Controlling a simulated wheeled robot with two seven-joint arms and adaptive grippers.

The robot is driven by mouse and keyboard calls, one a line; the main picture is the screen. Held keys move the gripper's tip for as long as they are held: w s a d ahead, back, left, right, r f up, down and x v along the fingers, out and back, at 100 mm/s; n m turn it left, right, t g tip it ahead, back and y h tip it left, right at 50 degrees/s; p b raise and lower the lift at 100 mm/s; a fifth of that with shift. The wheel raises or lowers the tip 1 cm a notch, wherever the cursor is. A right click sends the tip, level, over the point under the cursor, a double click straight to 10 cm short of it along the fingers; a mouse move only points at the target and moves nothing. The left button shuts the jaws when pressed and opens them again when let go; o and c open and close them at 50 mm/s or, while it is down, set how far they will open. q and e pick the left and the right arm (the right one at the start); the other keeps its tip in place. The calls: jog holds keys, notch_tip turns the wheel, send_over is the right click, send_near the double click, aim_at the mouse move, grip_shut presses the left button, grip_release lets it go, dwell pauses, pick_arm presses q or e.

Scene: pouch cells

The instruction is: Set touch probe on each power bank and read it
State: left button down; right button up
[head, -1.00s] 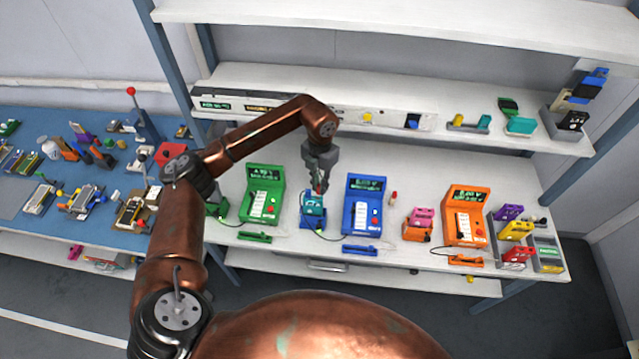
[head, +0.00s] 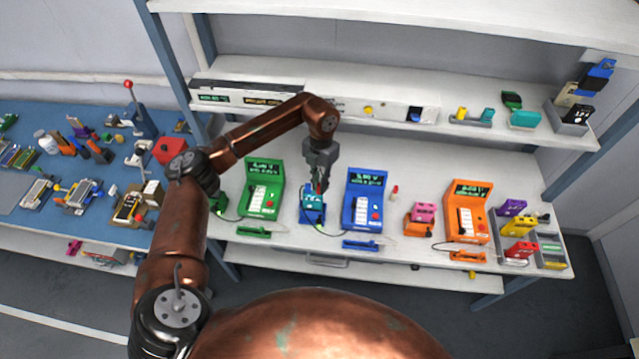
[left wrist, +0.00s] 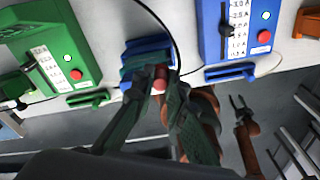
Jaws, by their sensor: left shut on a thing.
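My left gripper (head: 318,184) is over the teal power bank (head: 311,202), which sits in a blue cradle (head: 311,217). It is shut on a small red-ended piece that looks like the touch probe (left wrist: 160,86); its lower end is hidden. I cannot tell whether the tip touches the power bank. The blue tester (head: 365,198) and green tester (head: 262,188) have lit screens, too small to read surely. A pink power bank (head: 424,210) sits in an orange cradle beside the orange tester (head: 467,211). My right gripper (left wrist: 239,102) looks open and empty in the left wrist view.
Purple (head: 511,207), yellow (head: 519,226) and red (head: 521,249) power banks stand at the right end. Low coloured rests, such as the blue one (head: 361,244), lie along the front. A dark cable (left wrist: 172,30) loops near my left gripper. A shelf (head: 430,92) hangs above.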

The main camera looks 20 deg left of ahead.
pick_arm(q)
jog(key=shift+s+f, duration=0.1)
jog(key=shift+f, duration=0.3)
dwell(0.4)
dwell(1.3)
jog(key=shift+w+a+r+p, duration=0.1)
jog(key=shift+w+r+p, duration=0.15)
jog(key=shift+r+p, duration=0.85)
jog(key=shift+w+r+p, duration=0.2)
jog(key=shift+r+p, duration=0.05)
jog(key=shift+r, duration=1.65)
